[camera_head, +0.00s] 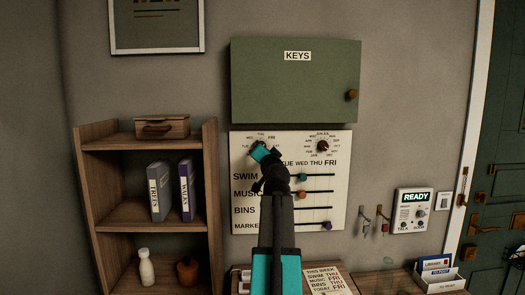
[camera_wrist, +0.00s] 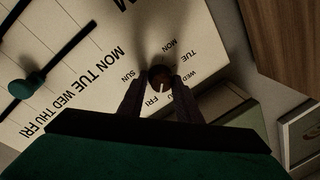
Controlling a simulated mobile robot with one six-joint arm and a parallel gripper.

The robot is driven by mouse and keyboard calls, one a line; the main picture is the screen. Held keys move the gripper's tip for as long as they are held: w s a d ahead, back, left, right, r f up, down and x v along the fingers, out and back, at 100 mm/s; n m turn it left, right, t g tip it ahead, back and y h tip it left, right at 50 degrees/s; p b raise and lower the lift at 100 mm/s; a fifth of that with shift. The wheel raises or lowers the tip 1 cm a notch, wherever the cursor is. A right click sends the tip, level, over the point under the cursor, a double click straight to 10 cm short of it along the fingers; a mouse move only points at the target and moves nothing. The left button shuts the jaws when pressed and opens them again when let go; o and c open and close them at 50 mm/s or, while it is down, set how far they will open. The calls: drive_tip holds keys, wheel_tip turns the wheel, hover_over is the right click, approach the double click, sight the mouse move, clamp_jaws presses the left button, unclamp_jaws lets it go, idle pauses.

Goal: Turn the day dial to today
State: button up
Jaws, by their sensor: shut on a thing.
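The day dial (camera_wrist: 160,76) is a dark round knob on the white board (camera_head: 338,205), ringed by day names. My gripper (camera_head: 258,149) reaches the upper left of the board and hides most of the dial in the head view. In the wrist view my gripper (camera_wrist: 160,82) is shut on the dial, one dark finger on each side. A pale pointer mark shows on the knob's lower edge, on the side near FRI; the exact day is hard to tell. A note (camera_head: 326,281) below reads THIS WEEK and has a TODAY line, its day too small to read surely.
A second dial (camera_head: 322,146) sits to the right. Sliders with a teal knob (camera_head: 302,177), an orange knob (camera_head: 301,195) and a purple knob (camera_head: 327,224) lie below. A green KEYS cabinet (camera_head: 290,85) hangs above. A wooden shelf (camera_head: 145,215) stands left.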

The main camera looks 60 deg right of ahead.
idle(0.5)
drive_tip(key=o, duration=1)
drive_tip(key=shift+o, duration=0.2)
drive_tip(key=shift+s+a, duration=0.15)
drive_tip(key=b+v, duration=0.3)
drive_tip(key=v, duration=1)
drive_tip(key=shift+s+b, duration=0.15)
drive_tip(key=shift+b, duration=0.25)
drive_tip(key=shift+s+a+f, duration=0.1)
drive_tip(key=shift+f, duration=0.05)
